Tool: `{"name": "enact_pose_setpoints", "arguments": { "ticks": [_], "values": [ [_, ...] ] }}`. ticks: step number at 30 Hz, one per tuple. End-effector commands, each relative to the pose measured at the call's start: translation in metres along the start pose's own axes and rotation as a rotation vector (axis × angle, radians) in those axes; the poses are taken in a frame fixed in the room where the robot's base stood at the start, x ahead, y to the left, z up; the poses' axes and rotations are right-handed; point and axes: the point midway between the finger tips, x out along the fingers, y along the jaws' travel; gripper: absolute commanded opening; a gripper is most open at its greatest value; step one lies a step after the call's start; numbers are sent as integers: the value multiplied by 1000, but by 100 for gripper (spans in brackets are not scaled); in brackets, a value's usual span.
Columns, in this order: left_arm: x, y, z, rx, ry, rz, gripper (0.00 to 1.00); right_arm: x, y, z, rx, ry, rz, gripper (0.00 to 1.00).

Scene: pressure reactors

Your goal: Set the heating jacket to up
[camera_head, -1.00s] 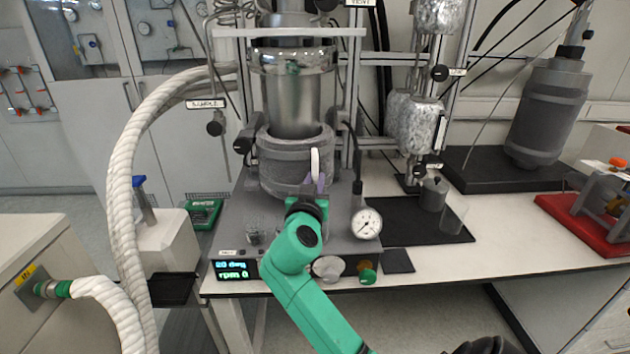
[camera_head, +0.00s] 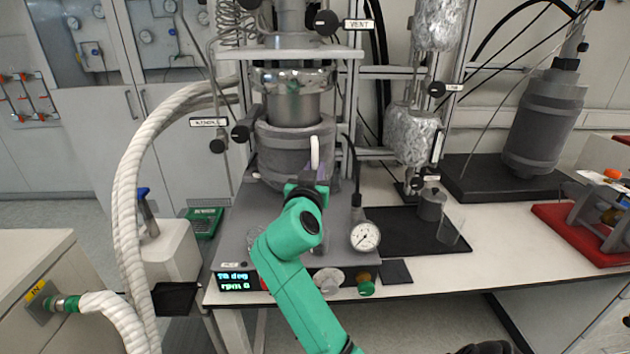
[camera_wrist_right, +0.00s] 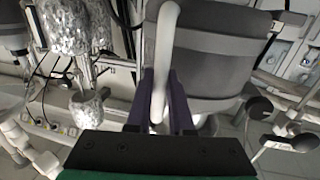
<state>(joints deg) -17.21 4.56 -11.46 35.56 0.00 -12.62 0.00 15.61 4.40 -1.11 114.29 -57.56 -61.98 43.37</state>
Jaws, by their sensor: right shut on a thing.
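The heating jacket (camera_head: 288,146) is a grey cylinder around the lower part of the shiny metal reactor vessel (camera_head: 292,95). Its white handle (camera_head: 315,152) stands upright on the jacket's front. My right gripper (camera_head: 314,176) is shut on this handle. In the right wrist view the two purple fingers (camera_wrist_right: 165,103) sit on either side of the white handle (camera_wrist_right: 159,70), with the jacket (camera_wrist_right: 215,60) close behind. The jacket stands clear above the grey base plate and covers the lower vessel. My left gripper is not in view.
A pressure gauge (camera_head: 365,236) and a display (camera_head: 234,281) sit at the reactor base's front. White hoses (camera_head: 128,190) run down on the left. A black handle knob (camera_head: 240,133) is left of the jacket. Foil-wrapped parts (camera_head: 412,135) stand to the right.

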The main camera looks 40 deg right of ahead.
Motion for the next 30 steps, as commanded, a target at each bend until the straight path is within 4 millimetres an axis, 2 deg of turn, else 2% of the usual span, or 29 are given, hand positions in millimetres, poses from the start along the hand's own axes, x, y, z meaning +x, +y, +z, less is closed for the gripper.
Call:
{"name": "enact_pose_setpoints", "arguments": {
  "ticks": [1, 6, 9, 14, 25, 26, 27, 28, 30],
  "values": [
    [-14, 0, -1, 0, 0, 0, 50, 0, 0, -24, 7, 9, -1, 0],
    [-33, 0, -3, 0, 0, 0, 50, 0, 0, -60, 5, 9, -1, 0],
    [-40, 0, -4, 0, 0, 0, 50, -1, 0, -74, 4, 8, -1, 0],
    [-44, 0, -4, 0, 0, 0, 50, -1, 0, -84, 1, 8, 0, 0],
    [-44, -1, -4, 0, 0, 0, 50, -1, 1, -88, 3, 17, 0, 0],
    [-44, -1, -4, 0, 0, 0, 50, -1, 1, -88, 3, 17, -1, 31],
    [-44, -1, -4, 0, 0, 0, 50, -1, 1, -88, 3, 17, -1, 46],
    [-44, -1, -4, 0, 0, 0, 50, -1, 1, -88, 3, 15, -1, 50],
    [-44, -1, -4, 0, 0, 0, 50, -1, 1, -86, 2, 12, -1, 50]
  ]
}}
